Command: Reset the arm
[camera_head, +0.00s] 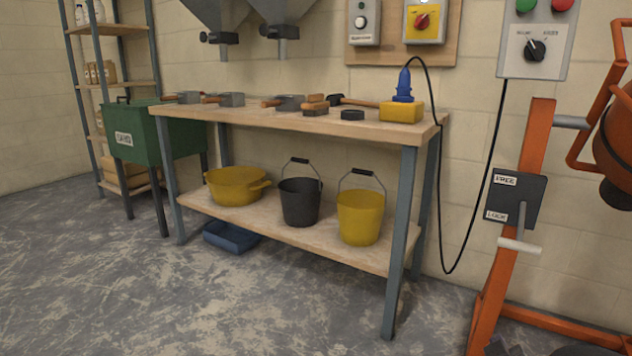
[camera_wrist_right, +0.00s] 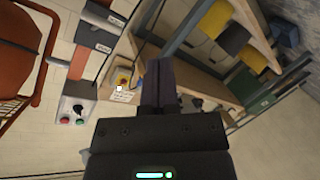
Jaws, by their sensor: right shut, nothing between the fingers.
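My right gripper (camera_wrist_right: 160,82) shows in the right wrist view as dark fingers pressed together, shut and empty. It hangs in free air, apart from the workbench, which lies beyond it in that view. I cannot make out either gripper clearly in the head view. My left gripper does not show.
The workbench (camera_head: 300,122) carries trowels, a yellow block (camera_head: 401,111) and a blue plug (camera_head: 404,85). A yellow tub (camera_head: 236,188), black bucket (camera_head: 299,203) and yellow bucket (camera_head: 360,217) stand on its lower shelf. An orange mixer frame (camera_head: 515,230) is at right. The front floor is clear.

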